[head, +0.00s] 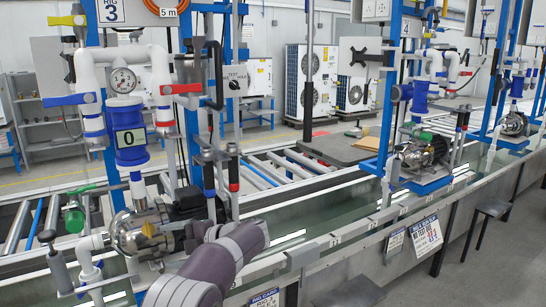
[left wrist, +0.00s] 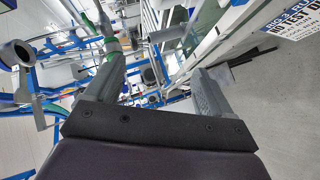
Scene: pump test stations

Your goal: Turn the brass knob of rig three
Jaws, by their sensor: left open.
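Rig three bears a "RIG 3" sign (head: 111,11) at the upper left of the head view. A small brass-coloured part (head: 150,229), which looks like the brass knob, sits at the front of its steel pump (head: 130,236). My left arm (head: 238,247) reaches up just right of the pump; I cannot make out its fingers in the head view. In the left wrist view my left gripper (left wrist: 158,66) is open, its grey fingers wide apart with nothing between them. I cannot pick out the knob there. My right gripper is not in view.
Rig three's blue housing (head: 130,135), red-handled valve (head: 180,89) and green-handled valve (head: 82,188) stand around the pump. The trough's front edge (head: 330,240) runs to the right toward another pump (head: 415,155). A sign (left wrist: 285,18) hangs near the left gripper.

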